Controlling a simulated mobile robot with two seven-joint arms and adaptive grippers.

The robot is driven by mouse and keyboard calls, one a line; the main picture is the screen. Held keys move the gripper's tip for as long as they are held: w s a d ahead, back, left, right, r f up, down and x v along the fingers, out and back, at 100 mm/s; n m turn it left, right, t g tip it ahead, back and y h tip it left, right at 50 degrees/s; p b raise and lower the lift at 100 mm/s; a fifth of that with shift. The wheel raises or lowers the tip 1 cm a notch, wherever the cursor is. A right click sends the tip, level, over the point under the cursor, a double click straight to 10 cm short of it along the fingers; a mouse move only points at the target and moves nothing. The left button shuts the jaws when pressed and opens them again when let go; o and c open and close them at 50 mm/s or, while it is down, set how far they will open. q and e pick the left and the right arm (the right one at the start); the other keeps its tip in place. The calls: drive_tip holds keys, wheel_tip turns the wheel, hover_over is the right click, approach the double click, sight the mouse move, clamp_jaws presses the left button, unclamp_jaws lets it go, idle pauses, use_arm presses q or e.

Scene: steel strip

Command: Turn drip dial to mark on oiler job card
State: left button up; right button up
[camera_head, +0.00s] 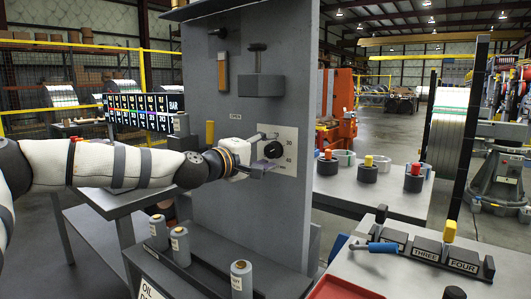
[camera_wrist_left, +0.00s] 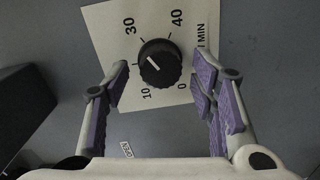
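The drip dial is a black ribbed knob (camera_wrist_left: 160,62) on a white plate (camera_wrist_left: 105,20) marked 0, 10, 30 and 40 in the left wrist view. Its white pointer line points up and left, between 10 and 30; a finger hides that edge of the scale. In the head view the plate (camera_head: 287,138) is on a grey upright panel. My left gripper (camera_head: 272,150) is at the dial there. In the left wrist view its purple-padded fingers (camera_wrist_left: 163,85) are open on either side of the knob, apart from it. No job card is readable for certain. My right gripper is out of view.
The grey panel (camera_head: 220,110) carries a lever and a sight tube above the dial. Grey canisters (camera_head: 180,245) stand on the bench below, by a partly cut-off "OIL" sign (camera_head: 150,288). A numbered board (camera_head: 145,112) is at the left. Labelled blocks (camera_head: 426,250) are at the right.

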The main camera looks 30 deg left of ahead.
use_arm(q)
drive_tip(key=s, duration=0.7)
drive_tip(key=shift+s+a+r, duration=0.15)
drive_tip(key=shift+s+a, duration=0.1)
drive_tip(key=shift+a, duration=0.1)
